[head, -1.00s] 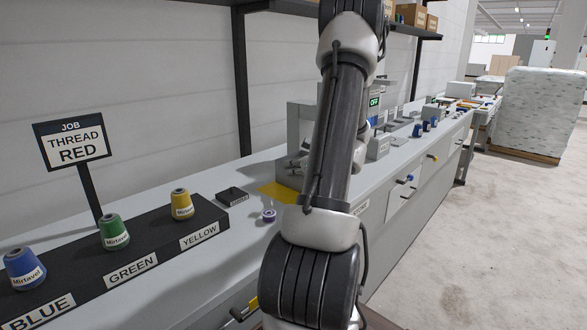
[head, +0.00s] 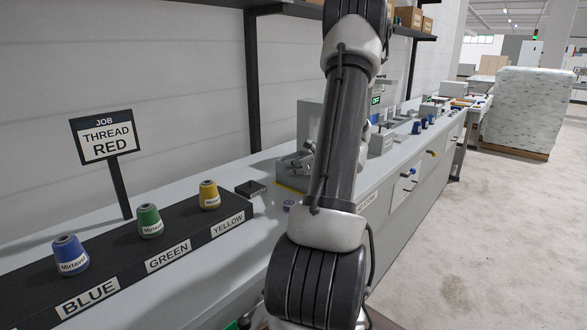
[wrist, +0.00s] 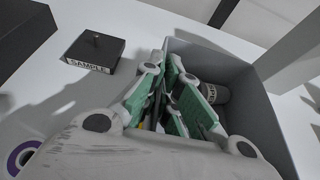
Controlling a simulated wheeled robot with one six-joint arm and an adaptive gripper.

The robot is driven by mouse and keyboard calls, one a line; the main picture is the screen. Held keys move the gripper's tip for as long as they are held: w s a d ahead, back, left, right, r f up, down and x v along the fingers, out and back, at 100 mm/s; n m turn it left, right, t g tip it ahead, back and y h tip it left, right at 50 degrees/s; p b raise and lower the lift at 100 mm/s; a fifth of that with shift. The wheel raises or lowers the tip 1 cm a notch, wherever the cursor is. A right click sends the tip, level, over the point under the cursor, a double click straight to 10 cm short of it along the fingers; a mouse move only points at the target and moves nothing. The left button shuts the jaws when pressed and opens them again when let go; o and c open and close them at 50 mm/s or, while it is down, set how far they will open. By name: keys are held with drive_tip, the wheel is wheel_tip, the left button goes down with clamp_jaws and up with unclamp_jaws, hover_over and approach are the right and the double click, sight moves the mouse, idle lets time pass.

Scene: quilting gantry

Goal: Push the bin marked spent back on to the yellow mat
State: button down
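The open grey bin (wrist: 262,92) lies under and to the right of my gripper in the wrist view. A grey cylinder (wrist: 215,95) with a partly hidden label lies inside it. My gripper (wrist: 165,95) has green pads; its fingers are drawn together at the bin's left side, overlapping the near rim in view. Contact is not clear, and no object shows between the fingers. In the head view the gripper (head: 297,162) is small and partly behind my arm. Only a thin strip of the yellow mat (head: 288,187) shows. The bin's marking is not readable.
A black block marked SAMPLE (wrist: 93,52) stands left of the bin. A purple-ringed spool (head: 290,205) is close on the counter's near side. Blue (head: 70,255), green (head: 150,221) and yellow (head: 209,195) thread cones stand on a black rack at left. A JOB sign (head: 107,136) rises behind.

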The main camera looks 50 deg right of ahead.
drive_tip(key=c, duration=1.6)
unclamp_jaws()
drive_tip(key=shift+o, duration=0.2)
drive_tip(key=v, duration=1.2)
drive_tip(key=shift+s+a, duration=0.1)
